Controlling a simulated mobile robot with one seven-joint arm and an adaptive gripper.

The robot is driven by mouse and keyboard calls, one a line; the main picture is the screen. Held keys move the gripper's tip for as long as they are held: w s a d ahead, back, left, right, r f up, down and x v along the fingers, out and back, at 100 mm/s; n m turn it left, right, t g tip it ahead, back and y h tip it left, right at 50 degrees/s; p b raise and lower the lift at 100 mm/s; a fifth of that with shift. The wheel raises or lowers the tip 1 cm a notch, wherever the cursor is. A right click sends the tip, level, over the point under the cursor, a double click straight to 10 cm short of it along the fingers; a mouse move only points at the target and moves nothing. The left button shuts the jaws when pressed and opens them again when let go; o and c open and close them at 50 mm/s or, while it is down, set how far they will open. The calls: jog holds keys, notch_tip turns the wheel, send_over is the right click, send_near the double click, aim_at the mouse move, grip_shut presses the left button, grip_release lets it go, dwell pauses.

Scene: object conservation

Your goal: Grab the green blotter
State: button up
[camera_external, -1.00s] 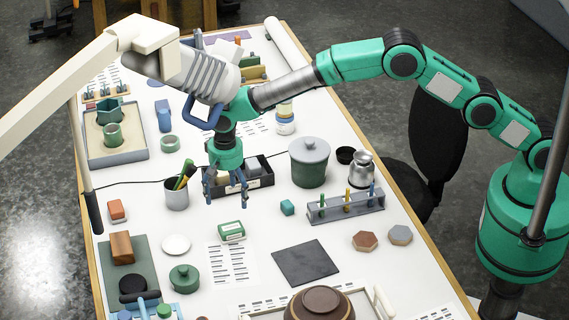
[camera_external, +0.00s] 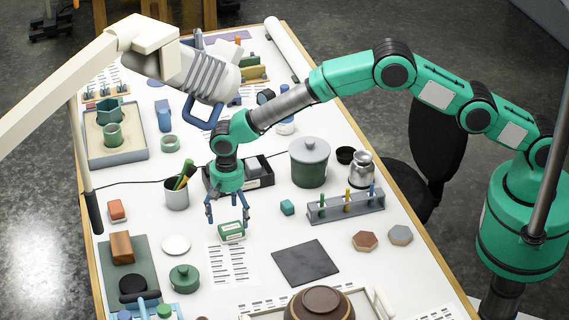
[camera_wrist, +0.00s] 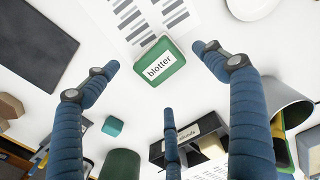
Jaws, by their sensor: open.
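The green blotter (camera_external: 231,231) is a small green block with a white label on top. It lies on the white table at the upper edge of a printed sheet. In the wrist view the blotter (camera_wrist: 160,61) shows its label reading "blotter", between and beyond the fingertips. My gripper (camera_external: 229,219) is open with its blue fingers pointing down over the blotter. In the wrist view my gripper (camera_wrist: 157,75) has its fingers spread, with nothing held. I cannot tell whether any finger touches the blotter.
A small teal cube (camera_external: 287,207) lies to the right of the blotter. A pen cup (camera_external: 177,193) stands at the upper left and a black organizer box (camera_external: 262,172) behind. A test tube rack (camera_external: 345,207) and dark square mat (camera_external: 305,263) are to the right. A white dish (camera_external: 176,245) lies left.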

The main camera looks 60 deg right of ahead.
aim_at(231, 227)
jog(key=shift+f, duration=0.3)
jog(key=shift+f, duration=0.2)
jog(key=shift+s+a+f+p, duration=0.1)
jog(key=shift+f+p, duration=0.5)
jog(key=shift+f, duration=1.85)
jog(key=c, duration=1.4)
